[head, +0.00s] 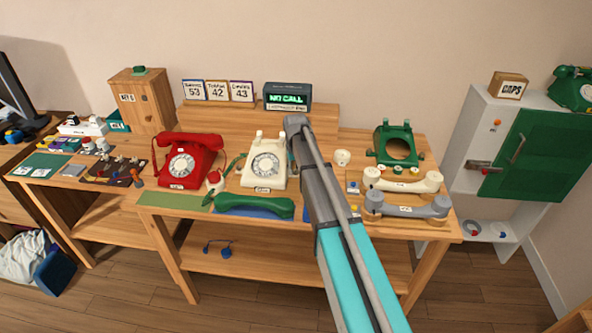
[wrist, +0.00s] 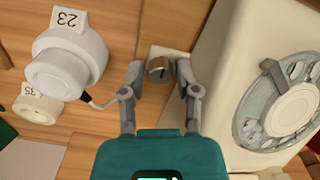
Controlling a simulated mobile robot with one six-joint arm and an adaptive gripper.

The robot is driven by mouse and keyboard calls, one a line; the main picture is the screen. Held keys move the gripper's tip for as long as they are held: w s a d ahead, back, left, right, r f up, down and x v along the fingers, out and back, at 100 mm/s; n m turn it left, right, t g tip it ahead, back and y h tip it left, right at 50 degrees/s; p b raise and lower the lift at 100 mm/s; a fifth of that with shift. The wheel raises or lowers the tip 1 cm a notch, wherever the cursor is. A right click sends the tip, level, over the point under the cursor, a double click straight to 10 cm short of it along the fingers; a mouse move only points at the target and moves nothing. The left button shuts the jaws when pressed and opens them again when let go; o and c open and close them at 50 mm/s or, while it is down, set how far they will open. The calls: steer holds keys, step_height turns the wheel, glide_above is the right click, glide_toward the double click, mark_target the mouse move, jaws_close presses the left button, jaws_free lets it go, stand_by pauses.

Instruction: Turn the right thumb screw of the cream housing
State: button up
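The cream housing (head: 250,180), with its grey dial, stands on the table in the middle of the head view. In the wrist view its cream body (wrist: 215,60) and dial (wrist: 290,108) fill the right side. A brownish-grey thumb screw (wrist: 160,68) sits on a small cream tab beside the housing. My gripper (wrist: 160,76) is open, one fingertip on each side of the screw; the left finger seems slightly apart from it, and right-side contact cannot be told. In the head view my arm covers the housing's right side and hides the screw.
A white piece labelled 23 (wrist: 68,58) and another labelled 35 (wrist: 38,108) stand left of my gripper. A red phone (head: 188,162), green handset (head: 255,206), green housing (head: 395,135), cream handset (head: 405,182) and grey handset (head: 408,206) crowd the table.

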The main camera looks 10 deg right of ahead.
steer(key=shift+n, duration=0.6)
steer(key=n, duration=0.6)
step_height(320, 180, up, 14)
steer(key=p, duration=1.4)
steer(key=shift+f, duration=0.1)
stand_by(0.5)
steer(key=s+m, duration=0.7)
steer(key=s, duration=2.2)
